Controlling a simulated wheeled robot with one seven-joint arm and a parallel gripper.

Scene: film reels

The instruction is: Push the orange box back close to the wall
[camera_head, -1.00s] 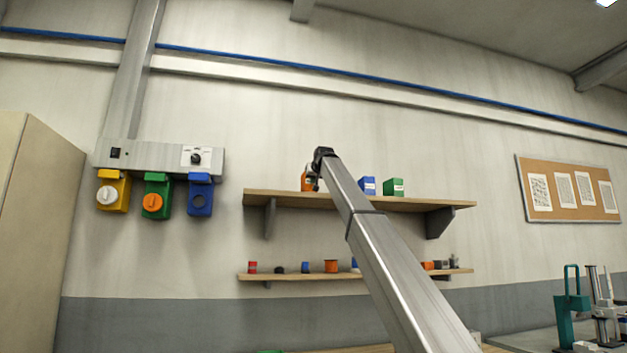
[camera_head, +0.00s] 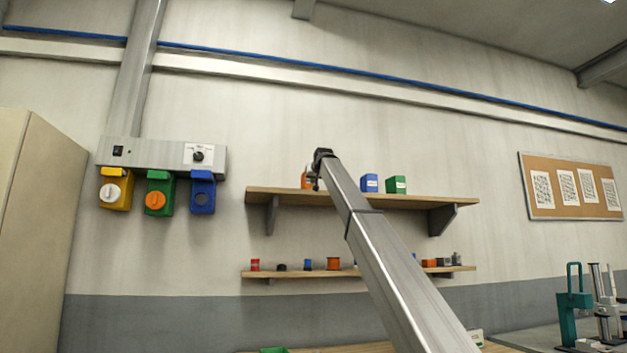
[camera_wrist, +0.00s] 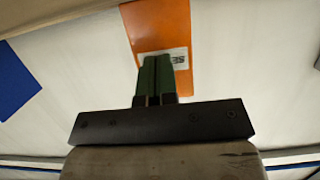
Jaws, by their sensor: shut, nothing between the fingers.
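The orange box (camera_head: 306,180) stands near the left end of the upper wooden shelf (camera_head: 290,198), partly hidden by my gripper (camera_head: 319,181). In the wrist view the orange box (camera_wrist: 160,22) fills the top middle, with a white label on its face. My gripper's two green fingers (camera_wrist: 157,60) are shut together and empty. Their tips overlap the lower part of the label; I cannot tell whether they touch it. The pale wall (camera_head: 400,130) is behind the shelf. The gap between box and wall cannot be judged.
A blue box (camera_head: 369,183) and a green box (camera_head: 396,185) stand to the right on the same shelf. The blue box also shows in the wrist view (camera_wrist: 14,78). A lower shelf (camera_head: 310,274) holds several small items. The upper shelf's right end is clear.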

